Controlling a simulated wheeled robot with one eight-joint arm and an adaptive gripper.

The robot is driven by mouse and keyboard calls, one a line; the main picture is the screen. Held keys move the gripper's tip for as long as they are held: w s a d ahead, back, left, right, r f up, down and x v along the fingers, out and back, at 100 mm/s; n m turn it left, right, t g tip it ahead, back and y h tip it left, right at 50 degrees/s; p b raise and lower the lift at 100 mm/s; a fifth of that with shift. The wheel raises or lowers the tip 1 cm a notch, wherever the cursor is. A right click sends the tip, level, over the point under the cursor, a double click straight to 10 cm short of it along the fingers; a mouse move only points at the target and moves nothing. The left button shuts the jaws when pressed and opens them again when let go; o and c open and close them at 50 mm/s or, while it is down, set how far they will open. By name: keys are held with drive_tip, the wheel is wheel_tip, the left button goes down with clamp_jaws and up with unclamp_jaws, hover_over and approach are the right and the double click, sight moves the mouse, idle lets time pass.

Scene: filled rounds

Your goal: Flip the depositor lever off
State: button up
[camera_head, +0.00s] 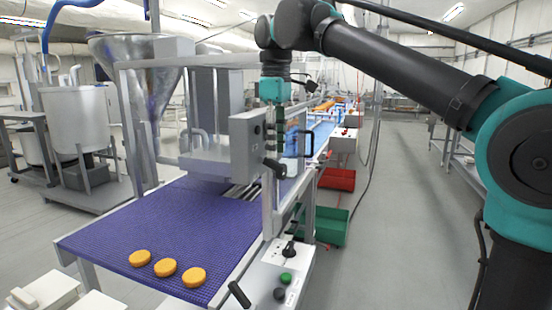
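The depositor (215,110) stands over the near end of the purple conveyor belt, with a large metal hopper (140,62) at its left. A grey control box (245,146) is on its right side. A black lever handle (275,168) shows low at the box's right edge; its exact setting is too small to tell. My gripper (277,148) hangs from the teal wrist, pointing down right beside the box and just above this handle. Its fingers are small and dark against the box, so I cannot tell whether they touch the handle.
Three round orange patties (166,268) lie on the purple belt (165,225). A lower panel has a black knob (290,249) and green button (285,278); another black lever (239,294) is in front. Green (327,226) and red (337,179) crates stand right.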

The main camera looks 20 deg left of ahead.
sight(276, 163)
drive_tip(key=shift+f, duration=1.8)
drive_tip(key=shift+c, duration=0.5)
clamp_jaws()
